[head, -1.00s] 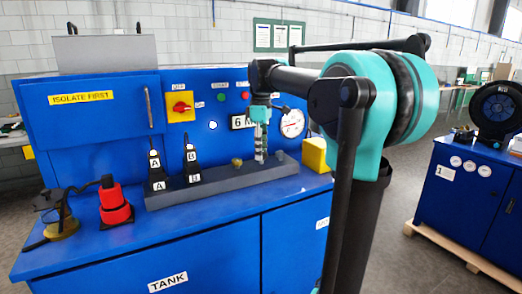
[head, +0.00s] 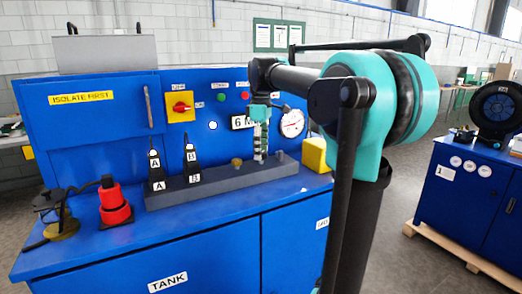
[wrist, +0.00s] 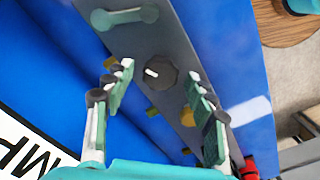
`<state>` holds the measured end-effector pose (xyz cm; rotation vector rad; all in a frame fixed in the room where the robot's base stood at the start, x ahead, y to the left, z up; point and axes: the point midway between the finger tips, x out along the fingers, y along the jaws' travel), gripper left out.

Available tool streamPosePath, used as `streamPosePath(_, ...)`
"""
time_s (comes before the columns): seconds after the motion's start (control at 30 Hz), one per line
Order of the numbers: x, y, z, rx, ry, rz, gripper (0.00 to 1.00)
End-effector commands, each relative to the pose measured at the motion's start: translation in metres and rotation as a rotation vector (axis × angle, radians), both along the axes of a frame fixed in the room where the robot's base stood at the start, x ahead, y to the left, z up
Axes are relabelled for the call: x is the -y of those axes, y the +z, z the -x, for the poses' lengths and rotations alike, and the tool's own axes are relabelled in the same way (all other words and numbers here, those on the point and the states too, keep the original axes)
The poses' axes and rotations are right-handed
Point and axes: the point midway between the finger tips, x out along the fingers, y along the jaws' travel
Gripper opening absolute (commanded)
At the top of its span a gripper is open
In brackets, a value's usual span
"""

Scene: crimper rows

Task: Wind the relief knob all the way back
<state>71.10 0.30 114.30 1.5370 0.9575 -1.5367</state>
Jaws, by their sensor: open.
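A round dark knob (wrist: 158,73) with a white pointer mark sits on the grey block in the wrist view; I take it to be the relief knob. My gripper (wrist: 162,76) is open, with one finger on each side of the knob. Gaps show between the knob and the fingers in that view; I cannot tell the height of the fingertips over it. In the head view my gripper (head: 260,155) points down at the grey block (head: 215,184), near its right part, and the knob cannot be made out there.
A brass fitting (head: 237,161) stands on the block left of my gripper. Levers A (head: 155,168) and B (head: 191,160) stand farther left. A pressure gauge (head: 292,123) and a red switch (head: 181,106) are on the panel behind. A yellow block (head: 314,153) stands at right.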

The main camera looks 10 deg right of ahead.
Motion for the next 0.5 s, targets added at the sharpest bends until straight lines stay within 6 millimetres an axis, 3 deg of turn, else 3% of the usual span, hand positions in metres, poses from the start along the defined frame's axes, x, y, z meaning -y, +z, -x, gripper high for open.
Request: streamPosePath(0.5, 0.0, 0.091, 0.0, 0.0, 0.0, 0.0, 0.56)
